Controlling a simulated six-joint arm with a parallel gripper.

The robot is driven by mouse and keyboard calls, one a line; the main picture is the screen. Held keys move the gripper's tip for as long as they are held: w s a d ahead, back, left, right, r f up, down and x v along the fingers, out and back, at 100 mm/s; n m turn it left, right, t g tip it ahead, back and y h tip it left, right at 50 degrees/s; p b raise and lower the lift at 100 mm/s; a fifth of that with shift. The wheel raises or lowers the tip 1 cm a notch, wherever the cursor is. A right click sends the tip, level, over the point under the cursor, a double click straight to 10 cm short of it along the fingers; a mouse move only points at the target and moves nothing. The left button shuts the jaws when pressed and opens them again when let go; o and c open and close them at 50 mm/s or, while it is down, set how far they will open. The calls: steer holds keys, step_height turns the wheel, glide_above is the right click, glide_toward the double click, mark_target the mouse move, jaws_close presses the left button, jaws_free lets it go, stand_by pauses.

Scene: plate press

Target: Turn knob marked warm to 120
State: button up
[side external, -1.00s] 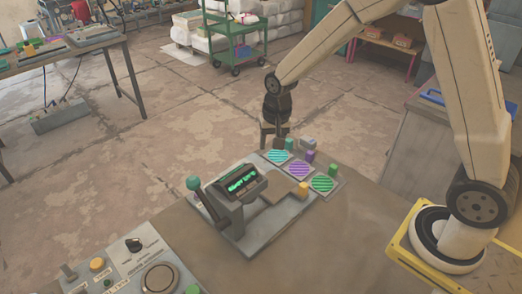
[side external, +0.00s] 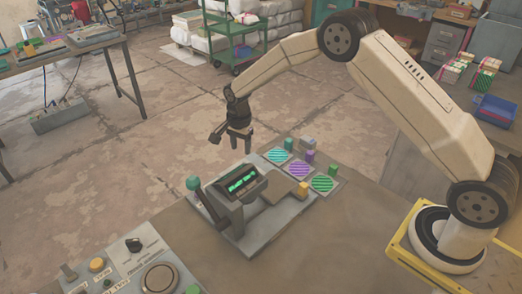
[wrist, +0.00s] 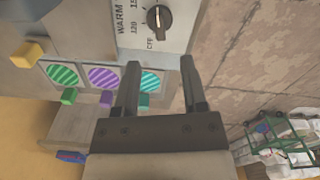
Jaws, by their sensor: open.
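The black knob (wrist: 158,20) sits on a pale panel (wrist: 185,35) marked WARM, at the top of the wrist view. The panel's printed scale shows 120 and OFF around the knob; the top of the scale is cut off. Which way the pointer faces is hard to tell. My gripper (wrist: 160,63) is open and empty, its fingers apart, below the knob in the picture and not touching it. In the side view my gripper (side external: 240,148) hangs above and behind the press (side external: 236,192). I cannot make out the WARM knob there.
Green (side external: 323,184), purple (side external: 299,169) and teal (side external: 278,155) striped pads lie right of the press, with small coloured blocks beside them. The press lever (side external: 208,203) stands up at its left. Another panel (side external: 125,270) with a black knob is at front left.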

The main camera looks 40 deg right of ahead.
steer(key=shift+f, duration=0.1)
steer(key=shift+f, duration=3.75)
jaws_close()
